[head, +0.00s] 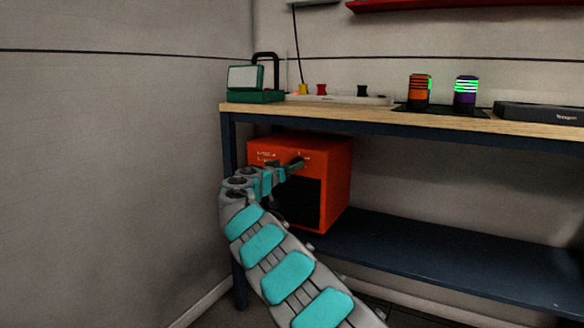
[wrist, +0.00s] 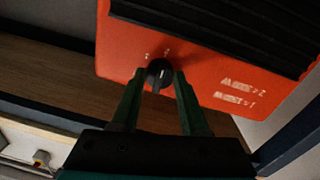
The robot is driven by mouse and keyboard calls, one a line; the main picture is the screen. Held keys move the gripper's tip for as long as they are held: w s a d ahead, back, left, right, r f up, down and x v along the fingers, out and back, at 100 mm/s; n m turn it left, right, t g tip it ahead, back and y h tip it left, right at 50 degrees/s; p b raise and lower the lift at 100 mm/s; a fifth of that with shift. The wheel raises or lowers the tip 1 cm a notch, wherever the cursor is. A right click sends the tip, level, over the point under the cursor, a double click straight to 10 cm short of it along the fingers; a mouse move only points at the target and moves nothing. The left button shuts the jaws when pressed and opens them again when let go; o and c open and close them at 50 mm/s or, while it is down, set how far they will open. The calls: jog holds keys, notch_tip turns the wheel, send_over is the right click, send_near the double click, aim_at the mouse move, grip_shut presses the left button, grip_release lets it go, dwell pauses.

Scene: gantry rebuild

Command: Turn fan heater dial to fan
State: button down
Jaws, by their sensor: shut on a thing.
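The fan heater (head: 338,172) is an orange-red box with a dark grille, standing on the lower shelf of the workbench. It also shows in the wrist view (wrist: 200,70), with white lettering and a dark grille. Its black dial (wrist: 159,72) has a light mark and small white marks beside it on the panel. My gripper (wrist: 160,80) has its two dark green fingers on either side of the dial and is shut on it. In the head view my gripper (head: 296,163) reaches the upper front of the heater; the dial there is hidden or too small to tell.
The wooden bench top (head: 340,109) runs above the heater. A green work lamp (head: 255,80), a power strip (head: 345,99) and two striped cylinders (head: 419,91) (head: 466,95) stand on it. The dark lower shelf (head: 450,265) is clear right of the heater. A wall (head: 110,150) is on the left.

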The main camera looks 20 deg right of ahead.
jog(key=shift+n, duration=0.3)
jog(key=n+p, duration=0.1)
jog(key=n, duration=1.1)
jog(key=n+t+p, duration=0.1)
jog(key=n, duration=0.4)
jog(key=shift+s+d+r+n+p, duration=0.1)
jog(key=shift+s+r+n+p, duration=0.05)
jog(key=shift+r+n+p, duration=0.2)
jog(key=n+p, duration=0.2)
jog(key=n, duration=0.2)
jog(key=shift+n+p, duration=0.25)
jog(key=shift+p, duration=0.15)
jog(key=shift+f+n+t+y+p, duration=0.15)
jog(key=shift+n+t+y+p, duration=0.15)
jog(key=shift+n+p, duration=0.45)
jog(key=shift+n, duration=0.35)
jog(key=shift+f, duration=0.1)
